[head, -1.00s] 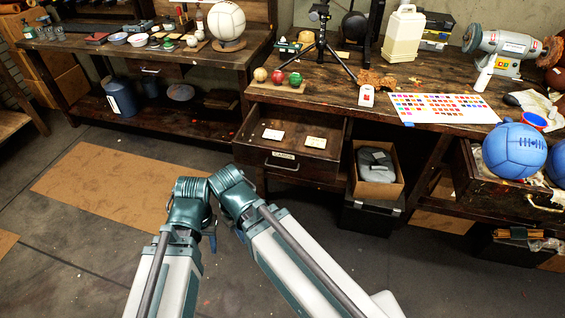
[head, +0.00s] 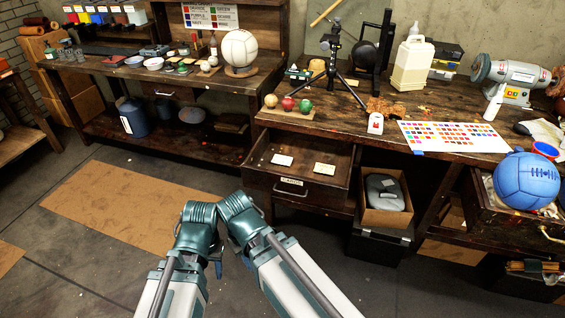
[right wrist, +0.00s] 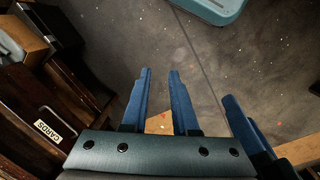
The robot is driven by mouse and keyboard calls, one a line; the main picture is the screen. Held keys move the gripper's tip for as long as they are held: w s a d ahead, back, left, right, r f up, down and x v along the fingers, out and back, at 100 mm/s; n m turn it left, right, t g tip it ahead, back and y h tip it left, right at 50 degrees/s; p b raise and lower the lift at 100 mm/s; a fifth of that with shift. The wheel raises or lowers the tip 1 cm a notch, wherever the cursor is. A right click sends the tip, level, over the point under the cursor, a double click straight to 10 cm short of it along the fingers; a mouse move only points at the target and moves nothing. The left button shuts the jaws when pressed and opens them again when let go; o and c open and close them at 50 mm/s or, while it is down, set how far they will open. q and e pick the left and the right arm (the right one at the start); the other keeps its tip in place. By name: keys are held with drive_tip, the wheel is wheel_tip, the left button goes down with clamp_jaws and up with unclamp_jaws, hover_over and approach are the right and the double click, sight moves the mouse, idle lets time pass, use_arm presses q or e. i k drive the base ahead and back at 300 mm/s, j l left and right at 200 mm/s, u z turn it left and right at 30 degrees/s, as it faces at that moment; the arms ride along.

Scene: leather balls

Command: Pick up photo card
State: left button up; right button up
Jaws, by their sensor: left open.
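Two small pale cards lie flat and apart in an open wooden drawer (head: 254,172) in the head view: a left card (head: 282,160) and a right card (head: 324,169). I cannot read what is on them. The drawer front carries a label, which reads CARDS in the right wrist view (right wrist: 48,123). My left gripper (head: 218,268) hangs low, left of and in front of the drawer, mostly hidden by my arms; a blue fingertip shows. My right gripper (right wrist: 160,72) has two blue fingers with an empty gap between them, over the floor. Neither gripper touches a card.
The workbench (head: 385,125) above the drawer holds small balls (head: 288,103), a tripod (head: 338,65) and a colour chart (head: 455,138). An open box (head: 372,210) stands right of the drawer. A blue ball (head: 526,180) sits far right.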

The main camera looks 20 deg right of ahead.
sight(285, 160)
drive_tip(key=l+u, duration=0.15)
drive_tip(key=u, duration=0.25)
drive_tip(key=i+l+u, duration=0.1)
drive_tip(key=u, duration=0.35)
drive_tip(key=l+u, duration=0.35)
drive_tip(key=l, duration=0.55)
drive_tip(key=k+l+u, duration=0.1)
drive_tip(key=l+u, duration=0.25)
drive_tip(key=l, duration=1.15)
drive_tip(key=k+l, duration=0.15)
drive_tip(key=l, duration=0.5)
